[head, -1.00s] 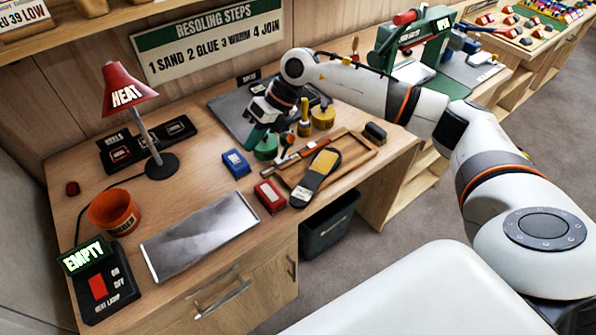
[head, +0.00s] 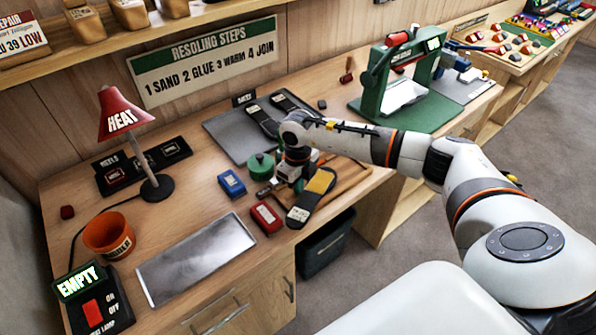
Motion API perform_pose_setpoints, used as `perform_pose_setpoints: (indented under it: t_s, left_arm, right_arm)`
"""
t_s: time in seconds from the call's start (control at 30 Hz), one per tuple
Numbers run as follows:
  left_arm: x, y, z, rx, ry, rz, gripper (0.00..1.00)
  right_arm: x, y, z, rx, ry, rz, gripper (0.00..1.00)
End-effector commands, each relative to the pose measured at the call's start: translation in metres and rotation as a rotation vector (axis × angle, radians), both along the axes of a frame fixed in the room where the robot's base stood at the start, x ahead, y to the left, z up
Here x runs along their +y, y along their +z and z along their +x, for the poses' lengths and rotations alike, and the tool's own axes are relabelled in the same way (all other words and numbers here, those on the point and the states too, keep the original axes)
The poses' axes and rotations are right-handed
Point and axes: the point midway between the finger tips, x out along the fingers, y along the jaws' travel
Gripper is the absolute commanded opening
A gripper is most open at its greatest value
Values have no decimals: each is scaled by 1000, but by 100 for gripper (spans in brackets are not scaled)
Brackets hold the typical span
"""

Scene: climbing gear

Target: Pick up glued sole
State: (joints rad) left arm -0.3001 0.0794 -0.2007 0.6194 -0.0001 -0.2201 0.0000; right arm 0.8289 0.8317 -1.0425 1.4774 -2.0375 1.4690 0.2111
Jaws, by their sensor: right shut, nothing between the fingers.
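The sole (head: 312,197), dark with a yellow patch across its middle, lies at the front edge of the workbench, partly over a wooden tray (head: 352,184). My right gripper (head: 297,185) points down just behind and left of the sole, over the tray's left side. Its jaws are shut and empty, and small in the picture. I cannot tell whether the fingertips touch the sole. Two other dark soles lie on the grey mat (head: 222,128) behind my right gripper. My left gripper is out of view.
A red block (head: 267,217), a blue block (head: 231,184) and a green round tin (head: 261,166) stand left of the gripper. A metal plate (head: 195,260) lies in front, with an orange pot (head: 109,235) and heat lamp (head: 126,115) further left. A green press (head: 405,85) stands right.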

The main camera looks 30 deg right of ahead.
Motion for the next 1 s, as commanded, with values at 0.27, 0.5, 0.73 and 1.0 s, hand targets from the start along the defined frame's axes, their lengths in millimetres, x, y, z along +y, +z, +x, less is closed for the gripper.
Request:
perform_pose_setpoints:
  t_s: [0.27,0.5,0.73,1.0]
  left_arm:
    - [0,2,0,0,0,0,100]
    - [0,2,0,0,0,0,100]
    - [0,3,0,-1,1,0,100]
    - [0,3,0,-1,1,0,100]
  right_arm:
    - [0,-7,0,0,0,0,0]
    - [-2,-7,-4,1,0,-1,0]
    - [-8,-7,-24,1,1,0,0]
    - [-8,-6,-23,0,0,0,0]
